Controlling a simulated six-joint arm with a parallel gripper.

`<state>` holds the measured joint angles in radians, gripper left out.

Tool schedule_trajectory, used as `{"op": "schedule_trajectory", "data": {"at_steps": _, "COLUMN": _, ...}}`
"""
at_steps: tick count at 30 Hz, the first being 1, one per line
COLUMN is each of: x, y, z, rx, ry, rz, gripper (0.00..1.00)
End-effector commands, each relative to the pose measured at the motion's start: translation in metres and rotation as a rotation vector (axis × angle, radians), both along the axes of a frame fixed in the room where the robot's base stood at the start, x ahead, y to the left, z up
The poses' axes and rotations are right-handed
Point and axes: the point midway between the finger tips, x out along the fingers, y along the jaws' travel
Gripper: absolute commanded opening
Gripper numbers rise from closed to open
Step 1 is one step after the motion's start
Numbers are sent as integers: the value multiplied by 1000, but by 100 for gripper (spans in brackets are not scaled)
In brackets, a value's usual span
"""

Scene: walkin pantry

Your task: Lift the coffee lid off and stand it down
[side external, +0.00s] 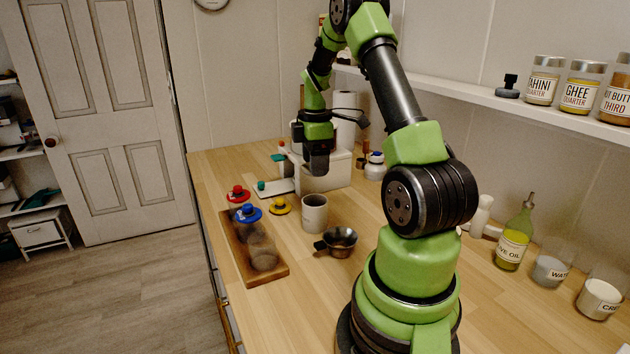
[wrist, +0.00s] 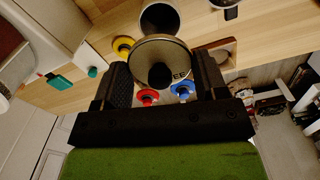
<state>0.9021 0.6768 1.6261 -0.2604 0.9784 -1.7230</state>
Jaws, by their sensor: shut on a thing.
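My gripper (side external: 318,170) is in front of the white box at the back of the counter, fingers pointing down. In the wrist view my gripper (wrist: 166,80) is shut on a round, pale-rimmed thing with a dark middle, which I take for the coffee lid (wrist: 145,52). The letters "EE" show beside it, partly hidden by a finger. The held lid cannot be made out in the side view. What lies directly under it is hidden.
Red (side external: 238,194), blue (side external: 249,213) and yellow (side external: 279,206) knobbed pieces stand on and near the wooden board (side external: 279,272). A grey mug (side external: 314,213) and a dark pan (side external: 341,241) stand to the right. The white box (side external: 333,178) is close to my gripper.

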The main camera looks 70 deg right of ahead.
Motion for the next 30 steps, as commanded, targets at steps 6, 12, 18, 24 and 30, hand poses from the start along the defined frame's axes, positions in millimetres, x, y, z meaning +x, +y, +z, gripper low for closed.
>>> {"op": "schedule_trajectory", "data": {"at_steps": 6, "x": 0, "y": 0, "z": 26, "rx": -1, "ry": -1, "rz": 0, "gripper": 44}}
{"op": "schedule_trajectory", "data": {"at_steps": 12, "x": 0, "y": 0, "z": 35, "rx": -1, "ry": -1, "rz": 1, "gripper": 44}}
{"op": "schedule_trajectory", "data": {"at_steps": 18, "x": 0, "y": 0, "z": 43, "rx": -1, "ry": -1, "rz": 0, "gripper": 44}}
{"op": "schedule_trajectory", "data": {"at_steps": 24, "x": 0, "y": 0, "z": 50, "rx": 0, "ry": 0, "rz": 0, "gripper": 44}}
{"op": "schedule_trajectory", "data": {"at_steps": 30, "x": 0, "y": 0, "z": 51, "rx": 0, "ry": 0, "rz": 1, "gripper": 44}}
